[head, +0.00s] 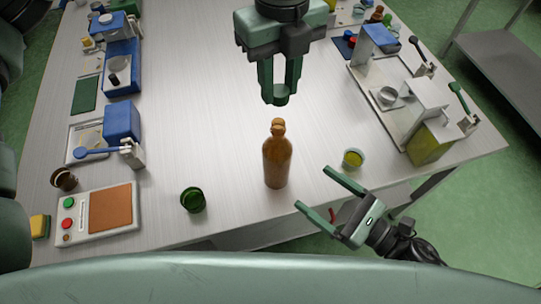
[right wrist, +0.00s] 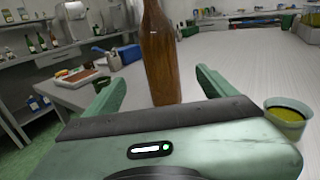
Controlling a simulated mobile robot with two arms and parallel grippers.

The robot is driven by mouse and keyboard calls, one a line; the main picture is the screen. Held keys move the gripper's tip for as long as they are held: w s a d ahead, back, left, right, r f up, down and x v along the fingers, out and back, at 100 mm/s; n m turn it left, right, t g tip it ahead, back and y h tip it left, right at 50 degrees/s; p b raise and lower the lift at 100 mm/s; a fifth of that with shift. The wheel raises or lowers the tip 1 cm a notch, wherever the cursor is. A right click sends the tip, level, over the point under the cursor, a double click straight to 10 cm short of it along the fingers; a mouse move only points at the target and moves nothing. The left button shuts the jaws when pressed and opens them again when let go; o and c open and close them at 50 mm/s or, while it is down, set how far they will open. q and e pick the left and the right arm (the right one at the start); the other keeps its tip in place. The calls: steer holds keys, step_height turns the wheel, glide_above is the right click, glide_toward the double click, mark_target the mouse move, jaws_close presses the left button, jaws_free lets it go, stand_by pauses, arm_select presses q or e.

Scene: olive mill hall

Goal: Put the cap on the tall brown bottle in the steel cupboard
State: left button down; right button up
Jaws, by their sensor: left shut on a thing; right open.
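The tall brown bottle (head: 277,162) stands upright on the steel-topped table near its front edge. It also rises between my right fingers in the right wrist view (right wrist: 161,55), where its top is cut off. My left gripper (head: 281,97) hangs above and just behind the bottle's neck. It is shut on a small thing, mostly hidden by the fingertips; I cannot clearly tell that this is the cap. My right gripper (head: 314,187) is open to the bottle's right, low at the table's front edge, fingers pointing towards it and apart from it.
A cup of yellow-green liquid (head: 353,159) stands right of the bottle, close to my right gripper. A dark green cup (head: 193,200) and a box with buttons (head: 97,213) are at the left. Blue and white devices line both sides. The table's middle is clear.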

mark_target(288, 168)
arm_select(q)
steer(key=shift+s+d, duration=0.25)
steer(key=shift+d, duration=0.05)
steer(key=shift+w+a, duration=0.3)
steer(key=shift+a, duration=0.05)
arm_select(e)
steer(key=x, duration=1.1)
steer(key=shift+w, duration=0.2)
arm_select(q)
steer(key=shift+d, duration=0.1)
arm_select(e)
steer(key=shift+w+a, duration=0.2)
steer(key=shift+a, duration=0.1)
jaws_close()
arm_select(q)
steer(key=shift+f, duration=2.5)
steer(key=shift+f, duration=0.9)
steer(key=shift+f, duration=0.55)
